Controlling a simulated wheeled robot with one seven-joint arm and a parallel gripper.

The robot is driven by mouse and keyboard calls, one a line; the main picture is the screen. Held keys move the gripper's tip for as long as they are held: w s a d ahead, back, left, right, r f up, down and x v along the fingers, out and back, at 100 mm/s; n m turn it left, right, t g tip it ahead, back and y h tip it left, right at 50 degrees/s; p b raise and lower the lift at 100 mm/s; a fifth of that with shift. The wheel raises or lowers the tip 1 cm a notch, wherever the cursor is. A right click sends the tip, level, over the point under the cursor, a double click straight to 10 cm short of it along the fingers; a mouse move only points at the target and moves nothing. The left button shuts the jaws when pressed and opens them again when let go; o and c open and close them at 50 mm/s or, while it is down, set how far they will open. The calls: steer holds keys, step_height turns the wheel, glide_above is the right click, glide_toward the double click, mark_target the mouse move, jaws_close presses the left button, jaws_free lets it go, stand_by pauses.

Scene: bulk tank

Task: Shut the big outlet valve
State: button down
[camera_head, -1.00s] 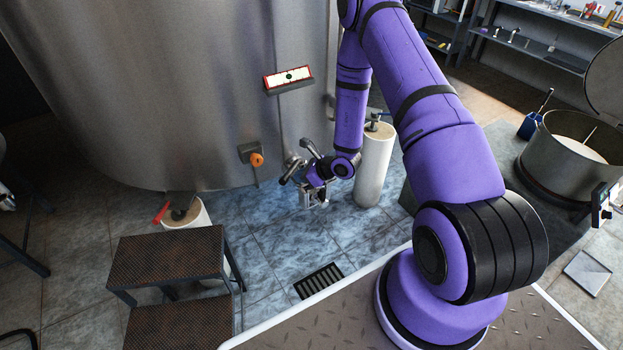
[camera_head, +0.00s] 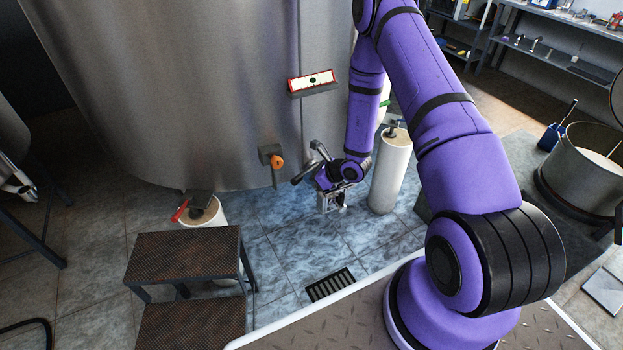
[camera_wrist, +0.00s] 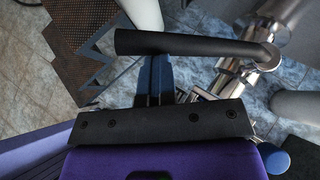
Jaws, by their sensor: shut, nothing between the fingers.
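The big outlet valve (camera_wrist: 238,78) is polished steel pipework low at the tank front. Its lever has a dark grip (camera_wrist: 180,44) that lies crosswise in the wrist view, joined to the steel at its right end. My gripper (camera_wrist: 155,82) is shut and empty, with its narrow fingers running up to the grip. The grip hides the fingertips, and I cannot tell whether they touch it. In the head view my gripper (camera_head: 325,180) is small, beside the valve's steel parts (camera_head: 320,150), and my wrist partly covers the valve.
The steel tank (camera_head: 220,90) fills the back left. An orange knob (camera_head: 277,161) sticks out left of the valve. A white tank foot (camera_head: 391,175) stands to the right. A step stool (camera_head: 185,257) stands front left. A floor drain (camera_head: 330,285) lies in clear tile.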

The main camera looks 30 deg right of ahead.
mark_target(301, 175)
steer(key=w+a, duration=0.2)
steer(key=shift+w+a, duration=0.2)
steer(key=shift+w, duration=0.2)
steer(key=shift+w+a, duration=0.35)
steer(key=shift+w, duration=0.35)
steer(key=shift+w+a, duration=0.3)
steer(key=shift+w, duration=0.5)
